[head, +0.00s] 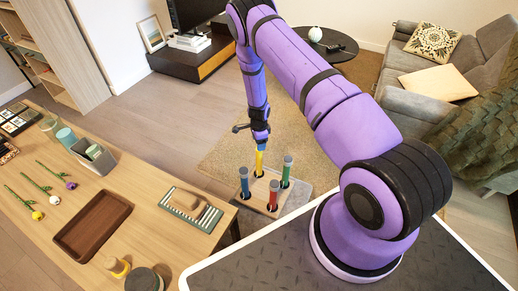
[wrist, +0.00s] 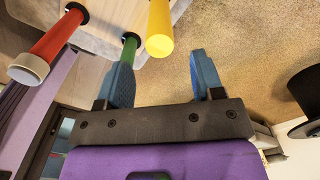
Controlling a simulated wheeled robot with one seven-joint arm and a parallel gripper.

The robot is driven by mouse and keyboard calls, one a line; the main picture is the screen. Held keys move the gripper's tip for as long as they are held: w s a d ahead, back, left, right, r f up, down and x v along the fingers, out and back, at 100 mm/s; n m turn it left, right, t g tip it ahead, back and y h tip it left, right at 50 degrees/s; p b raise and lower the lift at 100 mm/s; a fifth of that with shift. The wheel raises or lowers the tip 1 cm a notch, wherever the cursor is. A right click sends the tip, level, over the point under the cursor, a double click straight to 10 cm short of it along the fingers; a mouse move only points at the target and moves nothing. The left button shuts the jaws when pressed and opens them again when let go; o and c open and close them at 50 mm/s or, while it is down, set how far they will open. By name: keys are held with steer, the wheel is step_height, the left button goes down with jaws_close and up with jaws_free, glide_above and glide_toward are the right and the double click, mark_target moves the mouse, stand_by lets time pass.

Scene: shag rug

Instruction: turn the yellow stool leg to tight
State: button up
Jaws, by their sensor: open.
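The yellow stool leg (head: 259,161) stands upright on the upturned wooden stool seat (head: 259,190), at the back of a group of legs. In the wrist view the round end of the yellow leg (wrist: 160,28) shows between and just past the fingertips. My gripper (head: 260,143) is right above this leg and points down. In the wrist view its blue fingers (wrist: 163,58) are open with nothing held between them. The green leg (wrist: 129,52) is close beside the left finger, which partly hides it. How far the yellow leg's foot is screwed in is hidden.
A red leg (head: 273,194), a blue leg (head: 244,182) and the green leg (head: 287,171) stand around the yellow one. A wooden table (head: 130,215) with a brown tray (head: 93,226) is to the left. The tan rug (head: 215,155) behind is clear.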

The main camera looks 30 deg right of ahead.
steer(key=shift+r, duration=1.75)
steer(key=w+a+r+n+t+y, duration=0.1)
steer(key=a+r+n, duration=0.2)
steer(key=r, duration=1.2)
steer(key=a+r+n+t+y, duration=0.1)
steer(key=a+r+n, duration=0.2)
steer(key=r, duration=1.2)
steer(key=s+a+r+n, duration=0.1)
steer(key=s+r+n, duration=0.15)
steer(key=r, duration=0.35)
steer(key=s+a+r+n+t, duration=0.1)
steer(key=s+r, duration=0.3)
steer(key=r, duration=0.3)
steer(key=s+a+r+n, duration=0.1)
steer(key=s+r+n, duration=0.1)
steer(key=s+r, duration=0.3)
steer(key=s+r+n+t+h, duration=0.1)
steer(key=s+r+n, duration=0.3)
steer(key=s, duration=0.9)
steer(key=s+r+n+t+h, duration=0.1)
steer(key=s+r+n, duration=0.4)
steer(key=s, duration=0.8)
steer(key=shift+s+r, duration=0.2)
steer(key=shift+r, duration=1.65)
steer(key=shift+a, duration=0.1)
